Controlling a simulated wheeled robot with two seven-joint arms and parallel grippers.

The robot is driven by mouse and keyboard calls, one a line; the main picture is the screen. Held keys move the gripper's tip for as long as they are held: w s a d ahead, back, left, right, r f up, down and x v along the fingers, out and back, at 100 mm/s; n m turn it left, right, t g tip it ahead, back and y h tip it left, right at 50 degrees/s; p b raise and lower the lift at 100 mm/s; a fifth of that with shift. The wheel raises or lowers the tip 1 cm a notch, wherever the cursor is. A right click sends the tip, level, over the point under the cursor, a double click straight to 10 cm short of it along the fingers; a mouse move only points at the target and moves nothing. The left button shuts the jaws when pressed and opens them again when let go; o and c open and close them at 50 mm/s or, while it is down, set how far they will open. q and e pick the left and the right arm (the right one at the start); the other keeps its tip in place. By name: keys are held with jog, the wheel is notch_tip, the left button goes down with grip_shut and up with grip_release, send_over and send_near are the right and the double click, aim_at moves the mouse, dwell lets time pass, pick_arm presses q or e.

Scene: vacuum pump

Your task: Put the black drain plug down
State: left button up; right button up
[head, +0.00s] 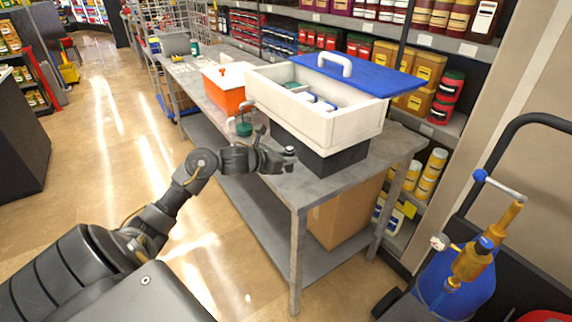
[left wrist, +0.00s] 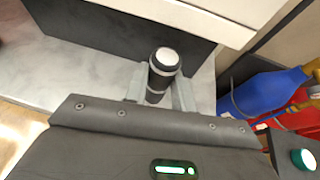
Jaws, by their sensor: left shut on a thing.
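My left gripper (head: 284,160) is shut on the black drain plug (head: 290,151) near the front of the grey table (head: 310,187). In the left wrist view, the plug (left wrist: 163,72) stands roughly upright between the two pale fingers of the left gripper (left wrist: 160,88). The plug is a dark cylinder with a pale, shiny top and a grey band. It is in front of the black box (left wrist: 125,25). I cannot tell whether its bottom touches the tabletop. My right gripper is not in view.
A blue pump (head: 455,275) stands at the right. Bare tabletop shows at the right front.

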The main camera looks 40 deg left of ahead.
pick_arm(q)
notch_tip(320, 180, down, 2)
jog(key=shift+f+p, duration=0.15)
jog(key=shift+p, duration=0.2)
jog(key=shift+f, duration=0.2)
jog(key=shift+f+b, duration=0.2)
jog(key=shift+b, duration=0.1)
jog(key=o, duration=1)
jog(key=shift+r, duration=0.1)
